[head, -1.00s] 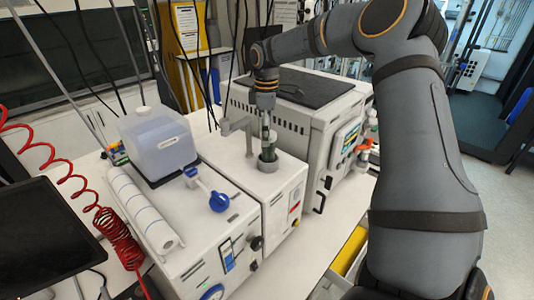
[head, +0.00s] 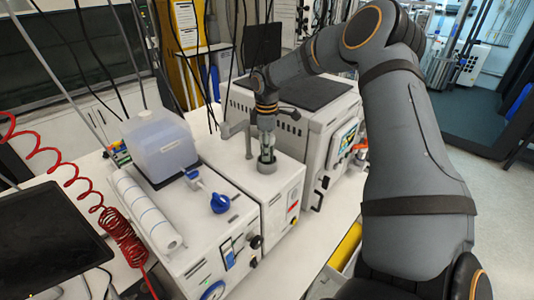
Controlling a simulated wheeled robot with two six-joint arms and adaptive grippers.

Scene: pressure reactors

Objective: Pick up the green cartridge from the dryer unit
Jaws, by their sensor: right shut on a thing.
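The dryer unit (head: 279,187) is a white box in the middle of the bench, with a grey round holder (head: 267,167) on top. The small green cartridge (head: 267,153) stands upright at this holder. My right gripper (head: 267,142) points straight down from above and is shut around the cartridge's upper part. The fingers hide part of it, and I cannot tell whether its lower end is still seated. My left gripper is not in view.
A grey post and arm (head: 238,131) stand close to the left of my right gripper. A larger white instrument (head: 315,115) with a screen is behind right. A translucent tank (head: 158,145) and a white roll (head: 146,207) are at left.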

